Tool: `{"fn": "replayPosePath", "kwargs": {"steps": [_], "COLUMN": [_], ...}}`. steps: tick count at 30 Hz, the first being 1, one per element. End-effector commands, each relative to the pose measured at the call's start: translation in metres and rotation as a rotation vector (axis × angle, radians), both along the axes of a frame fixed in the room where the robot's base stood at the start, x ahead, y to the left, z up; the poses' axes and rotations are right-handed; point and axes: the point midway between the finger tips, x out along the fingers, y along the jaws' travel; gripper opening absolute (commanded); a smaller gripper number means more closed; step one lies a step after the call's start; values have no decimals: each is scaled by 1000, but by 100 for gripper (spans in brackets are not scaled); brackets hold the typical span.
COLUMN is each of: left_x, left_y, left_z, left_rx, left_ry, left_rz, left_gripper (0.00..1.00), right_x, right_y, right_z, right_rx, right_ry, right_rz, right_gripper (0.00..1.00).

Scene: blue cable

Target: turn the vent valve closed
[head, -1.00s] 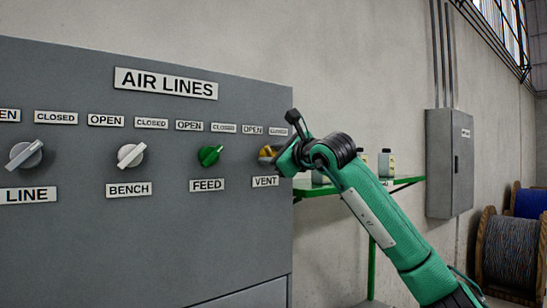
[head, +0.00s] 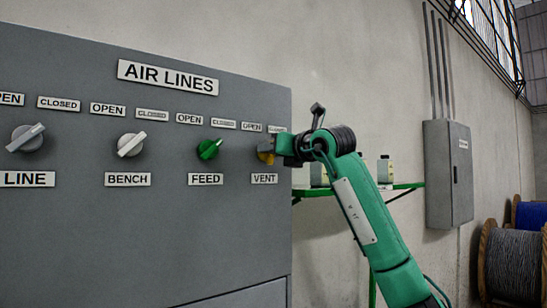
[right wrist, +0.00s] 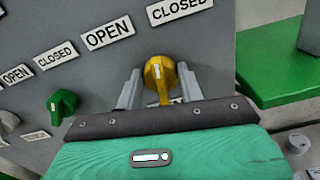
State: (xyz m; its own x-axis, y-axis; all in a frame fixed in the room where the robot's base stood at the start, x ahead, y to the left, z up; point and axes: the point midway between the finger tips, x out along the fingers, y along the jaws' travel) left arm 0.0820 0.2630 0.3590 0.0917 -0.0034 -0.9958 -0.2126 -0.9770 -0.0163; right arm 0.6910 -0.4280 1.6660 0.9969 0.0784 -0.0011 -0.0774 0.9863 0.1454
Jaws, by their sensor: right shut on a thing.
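The yellow vent valve knob (head: 264,157) sits at the right edge of the grey panel, above the VENT label (head: 264,179). My right gripper (head: 275,146) reaches it from the right and hides most of it in the head view. In the right wrist view the knob (right wrist: 158,72) stands between the two grey fingers of the gripper (right wrist: 160,88), which is shut on it. The knob's white mark points roughly up in that view, below the OPEN (right wrist: 107,33) and CLOSED (right wrist: 179,9) labels. Its exact angle is hard to tell. My left gripper is out of view.
The green FEED knob (head: 209,149), white BENCH knob (head: 131,144) and grey LINE knob (head: 26,138) lie in a row to the left. A green shelf (head: 404,187) with bottles, a grey wall box (head: 448,174) and cable spools (head: 512,262) stand to the right.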

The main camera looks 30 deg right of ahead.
Motion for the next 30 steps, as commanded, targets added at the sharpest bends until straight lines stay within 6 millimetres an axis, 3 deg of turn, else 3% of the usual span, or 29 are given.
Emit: {"fn": "replayPosePath", "kwargs": {"steps": [15, 30], "left_x": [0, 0], "left_y": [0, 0], "left_z": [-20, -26], "left_rx": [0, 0], "left_ry": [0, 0], "left_rz": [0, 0], "left_gripper": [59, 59], "right_x": [0, 0], "right_y": [-3, -4], "right_z": [-1, -1], "right_rx": [449, 644], "right_ry": [31, 47], "right_rz": [0, 0], "right_gripper": [15, 15]}}
